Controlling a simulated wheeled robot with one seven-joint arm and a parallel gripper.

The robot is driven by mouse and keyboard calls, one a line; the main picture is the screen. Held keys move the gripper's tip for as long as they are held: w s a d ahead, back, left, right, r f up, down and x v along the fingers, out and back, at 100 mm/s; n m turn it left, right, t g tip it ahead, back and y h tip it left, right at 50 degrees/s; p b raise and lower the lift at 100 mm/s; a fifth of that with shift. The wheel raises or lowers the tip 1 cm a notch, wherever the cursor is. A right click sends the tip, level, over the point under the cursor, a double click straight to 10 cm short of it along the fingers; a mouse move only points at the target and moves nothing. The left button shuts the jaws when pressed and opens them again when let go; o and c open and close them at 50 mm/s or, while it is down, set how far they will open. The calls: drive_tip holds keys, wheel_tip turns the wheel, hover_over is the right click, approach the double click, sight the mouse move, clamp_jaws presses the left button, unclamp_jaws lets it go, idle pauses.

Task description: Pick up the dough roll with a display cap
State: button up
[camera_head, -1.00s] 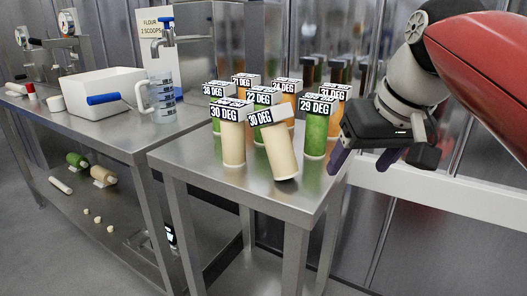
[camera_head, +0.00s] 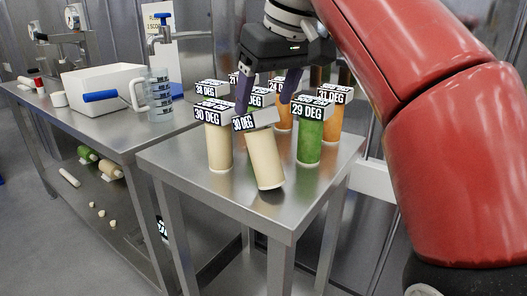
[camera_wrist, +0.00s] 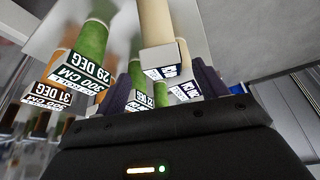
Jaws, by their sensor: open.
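Several dough rolls with box-shaped display caps stand on a small steel table (camera_head: 190,180). A cream roll (camera_head: 264,162) at the front leans, its cap reading 30 DEG. An upright cream roll (camera_head: 219,148), also 30 DEG, is left of it. A green roll (camera_head: 309,142) reads 29 DEG; an orange roll (camera_head: 333,125) reads 31 DEG. My gripper (camera_head: 268,94) is open, pointing down over the cluster, behind the leaning roll's cap. In the wrist view, a cream roll (camera_wrist: 156,22) and its cap (camera_wrist: 166,60) show beyond the open fingers (camera_wrist: 163,88). The back rolls are partly hidden.
Neighbouring rolls crowd the fingers. A left bench holds a white bin (camera_head: 100,88) with a blue handle and a clear measuring jug (camera_head: 159,98). More rolls lie on its lower shelf. The small table's front left corner is clear. A steel wall stands behind.

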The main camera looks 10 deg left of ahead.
drive_tip(key=x, duration=0.1)
drive_tip(key=b+x, duration=0.1)
drive_tip(key=x, duration=0.1)
drive_tip(key=b+x, duration=0.1)
drive_tip(key=x, duration=0.1)
drive_tip(key=shift+s+d+f, duration=0.2)
drive_tip(key=shift+s, duration=0.15)
drive_tip(key=shift+c, duration=0.3)
drive_tip(key=c, duration=1.5)
